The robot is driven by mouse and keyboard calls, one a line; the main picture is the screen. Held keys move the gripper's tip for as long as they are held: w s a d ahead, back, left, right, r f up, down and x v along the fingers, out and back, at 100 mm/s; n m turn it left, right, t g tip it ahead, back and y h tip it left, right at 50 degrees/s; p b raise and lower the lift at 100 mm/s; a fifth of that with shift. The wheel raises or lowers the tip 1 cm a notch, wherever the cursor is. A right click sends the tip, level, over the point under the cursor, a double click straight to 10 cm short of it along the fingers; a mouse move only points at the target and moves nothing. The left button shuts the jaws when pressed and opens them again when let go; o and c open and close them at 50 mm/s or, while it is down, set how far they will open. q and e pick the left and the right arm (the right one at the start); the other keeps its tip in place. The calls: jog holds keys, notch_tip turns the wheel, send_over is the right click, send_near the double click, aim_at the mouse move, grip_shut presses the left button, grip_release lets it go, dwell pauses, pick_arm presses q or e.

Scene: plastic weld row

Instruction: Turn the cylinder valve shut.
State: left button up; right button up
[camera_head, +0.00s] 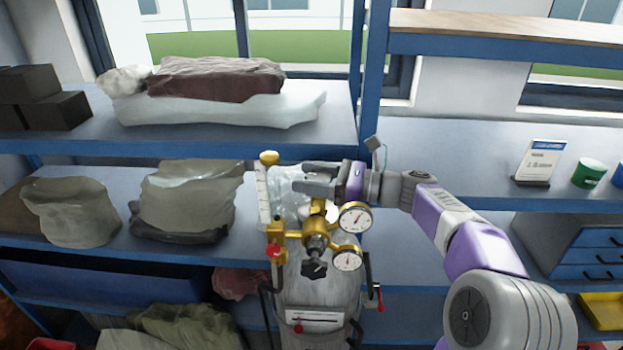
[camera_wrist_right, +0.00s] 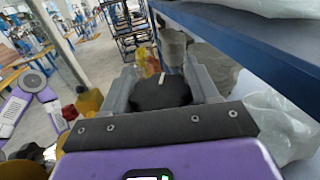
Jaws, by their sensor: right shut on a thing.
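The grey gas cylinder (camera_head: 300,285) stands upright in front of the shelves, with a brass valve and regulator (camera_head: 316,228) on top. My right gripper (camera_head: 316,180) reaches in from the right above the brass body. In the right wrist view its two grey fingers stand on either side of a dark round valve knob (camera_wrist_right: 160,92) with a pale mark, and it is shut on this knob. In the head view the fingers hide the knob. My left gripper is not in view.
Two round gauges (camera_head: 355,218) and a black star knob (camera_head: 313,266) stick out below the gripper. Shelves behind hold wrapped bundles (camera_head: 190,200) and dark boxes (camera_head: 42,97). A small sign (camera_head: 541,161) and a green tin (camera_head: 588,173) stand at right.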

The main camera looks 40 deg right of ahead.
aim_at(312, 174)
jog(key=shift+w+d+m+t+h+b, duration=0.1)
jog(key=shift+m+t+h+b, duration=0.25)
jog(key=shift+m+t+h, duration=0.6)
jog(key=shift+d+m+t+h+b, duration=0.1)
jog(key=shift+m+t+h+b, duration=0.4)
jog(key=shift+h, duration=0.75)
jog(key=o, duration=1)
jog(key=shift+o, duration=0.2)
jog(key=shift+r, duration=0.1)
notch_tip(312, 174, up, 10)
jog(key=shift+f+p, duration=0.1)
jog(key=shift+p, duration=1.15)
